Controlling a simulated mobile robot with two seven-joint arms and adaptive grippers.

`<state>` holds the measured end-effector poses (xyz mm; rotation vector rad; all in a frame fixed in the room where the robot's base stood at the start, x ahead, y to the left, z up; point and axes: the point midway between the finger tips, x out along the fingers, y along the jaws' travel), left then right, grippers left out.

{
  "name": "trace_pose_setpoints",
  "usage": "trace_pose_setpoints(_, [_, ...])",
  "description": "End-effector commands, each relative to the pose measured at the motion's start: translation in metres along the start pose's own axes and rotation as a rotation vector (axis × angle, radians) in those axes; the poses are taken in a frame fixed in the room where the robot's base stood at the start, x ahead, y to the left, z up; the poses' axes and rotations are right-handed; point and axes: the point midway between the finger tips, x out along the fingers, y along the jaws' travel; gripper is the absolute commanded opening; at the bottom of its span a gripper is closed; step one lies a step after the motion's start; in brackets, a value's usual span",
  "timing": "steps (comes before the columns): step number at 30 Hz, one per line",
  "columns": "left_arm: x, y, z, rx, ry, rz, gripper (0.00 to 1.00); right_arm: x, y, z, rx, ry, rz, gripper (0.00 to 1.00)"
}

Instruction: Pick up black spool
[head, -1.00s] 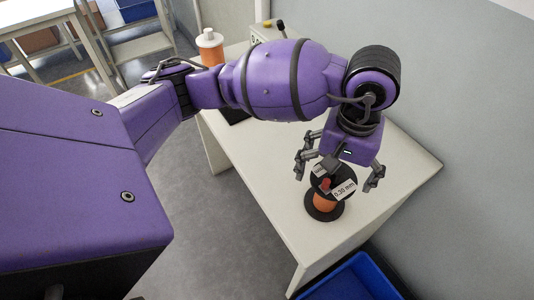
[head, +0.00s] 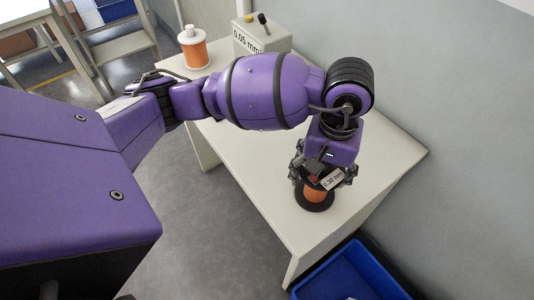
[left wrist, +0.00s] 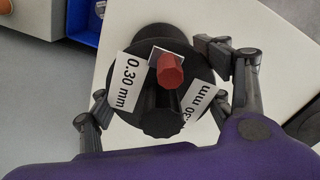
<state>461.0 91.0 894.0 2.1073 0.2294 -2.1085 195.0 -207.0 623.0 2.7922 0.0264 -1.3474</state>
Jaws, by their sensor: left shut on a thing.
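The black spool (head: 316,203) stands upright near the front end of the white table, with black flanges and orange wire wound between them. The fingers also show in the left wrist view (left wrist: 160,90). My right gripper is not in view.
A white-topped orange spool (head: 193,47) and a grey box (head: 262,38) labelled "0.05 mm" stand at the table's far end. A blue bin (head: 350,275) sits below the front edge. The middle of the white table (head: 260,170) is clear, with a wall along its right.

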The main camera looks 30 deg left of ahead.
Motion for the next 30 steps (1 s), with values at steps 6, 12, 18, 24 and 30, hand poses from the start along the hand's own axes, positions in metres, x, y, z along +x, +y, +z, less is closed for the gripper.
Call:
trace_pose_setpoints(6, [-0.002,0.001,-0.001,0.001,0.004,0.003,0.29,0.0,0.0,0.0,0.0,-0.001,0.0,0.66])
trace_pose_setpoints(12, [-0.003,0.002,-0.002,0.001,0.005,0.004,0.28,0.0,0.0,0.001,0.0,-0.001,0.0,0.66])
trace_pose_setpoints(18, [-0.005,0.002,-0.002,0.001,0.006,0.004,0.28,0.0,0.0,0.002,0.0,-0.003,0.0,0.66])
trace_pose_setpoints(24, [-0.025,0.002,-0.003,0.003,0.009,0.006,0.28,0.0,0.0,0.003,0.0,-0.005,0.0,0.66])
trace_pose_setpoints(30, [-0.057,0.007,0.017,0.008,0.011,0.006,0.28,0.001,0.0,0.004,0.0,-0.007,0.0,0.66])
